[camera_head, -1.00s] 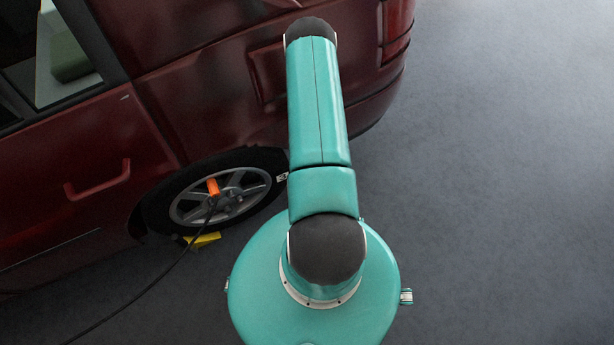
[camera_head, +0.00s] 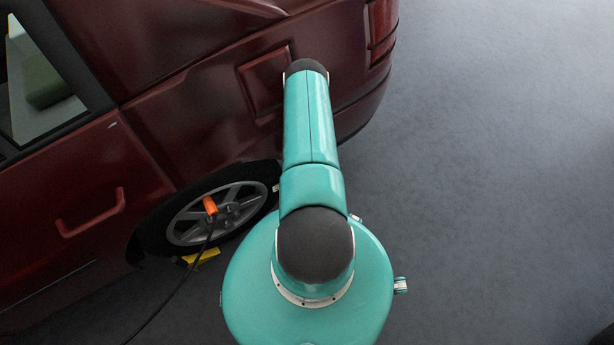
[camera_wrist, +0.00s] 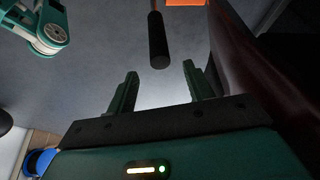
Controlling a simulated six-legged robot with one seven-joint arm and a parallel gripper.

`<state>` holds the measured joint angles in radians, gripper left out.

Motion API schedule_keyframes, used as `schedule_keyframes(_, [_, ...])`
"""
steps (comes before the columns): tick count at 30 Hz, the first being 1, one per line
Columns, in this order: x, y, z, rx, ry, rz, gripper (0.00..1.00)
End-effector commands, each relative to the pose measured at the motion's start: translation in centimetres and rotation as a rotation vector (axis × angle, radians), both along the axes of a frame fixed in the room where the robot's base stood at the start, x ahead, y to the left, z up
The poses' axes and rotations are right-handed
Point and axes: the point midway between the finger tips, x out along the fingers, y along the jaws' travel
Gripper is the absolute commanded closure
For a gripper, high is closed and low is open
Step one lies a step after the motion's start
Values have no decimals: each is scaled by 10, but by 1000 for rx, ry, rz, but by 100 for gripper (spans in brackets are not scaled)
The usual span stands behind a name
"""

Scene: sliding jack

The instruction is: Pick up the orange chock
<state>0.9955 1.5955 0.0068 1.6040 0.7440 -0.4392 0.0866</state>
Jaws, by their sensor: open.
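My gripper (camera_wrist: 160,84) shows in the wrist view with its two dark green fingers apart and nothing between them. Beyond the fingertips is a dark, rod-like cylinder (camera_wrist: 158,45). An orange thing (camera_wrist: 185,2) is cut off by the top edge of that view, apart from the fingers; I cannot tell if it is the chock. In the head view, an orange piece (camera_head: 210,205) with a black cable is in front of the car's wheel (camera_head: 230,212). A yellow piece (camera_head: 203,257) lies on the floor by that tyre. My gripper is hidden in the head view.
The dark red car (camera_head: 200,90) fills the left and upper part of the head view, close to my arm. A blue round thing (camera_wrist: 40,162) shows at the lower left of the wrist view.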

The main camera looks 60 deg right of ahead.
Motion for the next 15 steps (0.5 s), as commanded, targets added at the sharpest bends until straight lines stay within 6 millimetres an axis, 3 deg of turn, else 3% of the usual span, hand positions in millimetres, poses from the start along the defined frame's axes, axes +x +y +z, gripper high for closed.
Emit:
schedule_keyframes(8, [0, -7, -22, 1, 0, 0, 48])
schedule_keyframes(15, [-1, -15, -54, 1, -2, -1, 48])
